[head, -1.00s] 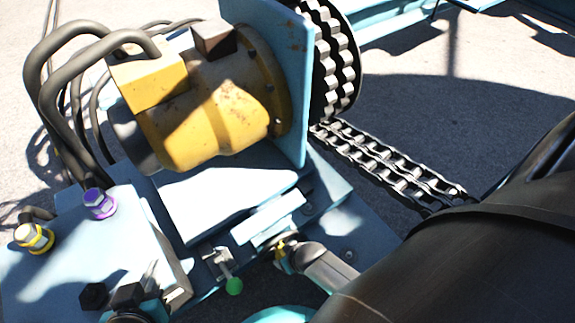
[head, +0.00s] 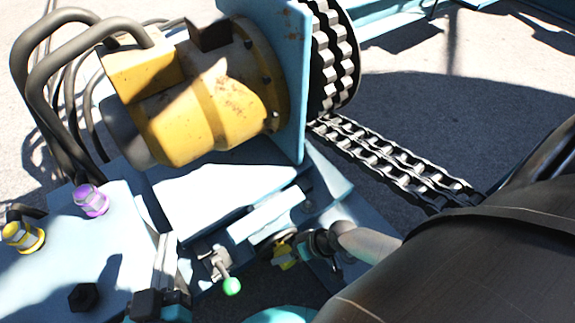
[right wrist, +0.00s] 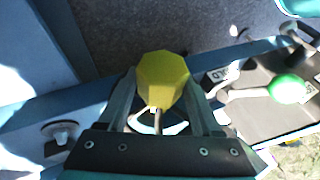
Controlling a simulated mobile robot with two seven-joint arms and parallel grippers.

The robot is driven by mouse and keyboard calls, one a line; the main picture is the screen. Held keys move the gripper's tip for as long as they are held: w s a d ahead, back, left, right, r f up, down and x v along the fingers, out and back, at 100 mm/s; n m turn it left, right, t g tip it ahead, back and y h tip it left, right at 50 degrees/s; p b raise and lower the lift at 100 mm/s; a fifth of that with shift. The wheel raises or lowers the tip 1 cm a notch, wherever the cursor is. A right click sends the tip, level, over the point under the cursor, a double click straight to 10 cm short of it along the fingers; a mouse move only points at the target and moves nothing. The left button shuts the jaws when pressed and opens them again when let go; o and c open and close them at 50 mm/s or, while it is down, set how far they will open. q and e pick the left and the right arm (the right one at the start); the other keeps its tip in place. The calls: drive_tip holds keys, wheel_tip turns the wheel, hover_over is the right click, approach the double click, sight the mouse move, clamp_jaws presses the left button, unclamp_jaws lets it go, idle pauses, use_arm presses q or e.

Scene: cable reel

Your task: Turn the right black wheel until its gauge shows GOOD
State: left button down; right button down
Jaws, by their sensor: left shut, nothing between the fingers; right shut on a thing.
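A yellow, many-sided knob (right wrist: 162,80) sits between the fingers of my right gripper (right wrist: 165,98) in the right wrist view. The fingers are shut on it from both sides. In the head view the right gripper (head: 300,250) is partly hidden at the blue block beside the yellow knob (head: 284,257). My left gripper (head: 162,262) is shut and empty, over the blue box at the lower left. I cannot make out a black wheel or a gauge reading in either view.
A green-tipped lever (head: 231,286) stands left of the right gripper; it also shows in the right wrist view (right wrist: 288,88). Purple (head: 91,200) and yellow (head: 23,237) fittings stick up from the blue box. A yellow motor (head: 205,100) and a chain (head: 390,160) lie beyond.

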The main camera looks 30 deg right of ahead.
drive_tip(key=shift+a+y, duration=0.15)
drive_tip(key=shift+y, duration=0.55)
use_arm(q)
drive_tip(key=shift+s+d+r+t+h+b, duration=0.35)
drive_tip(key=shift+r+t, duration=0.15)
drive_tip(key=shift+t, duration=0.1)
use_arm(e)
drive_tip(key=shift+y, duration=0.5)
drive_tip(key=shift+c, duration=2.3)
unclamp_jaws()
drive_tip(key=o, duration=0.4)
drive_tip(key=shift+c, duration=0.2)
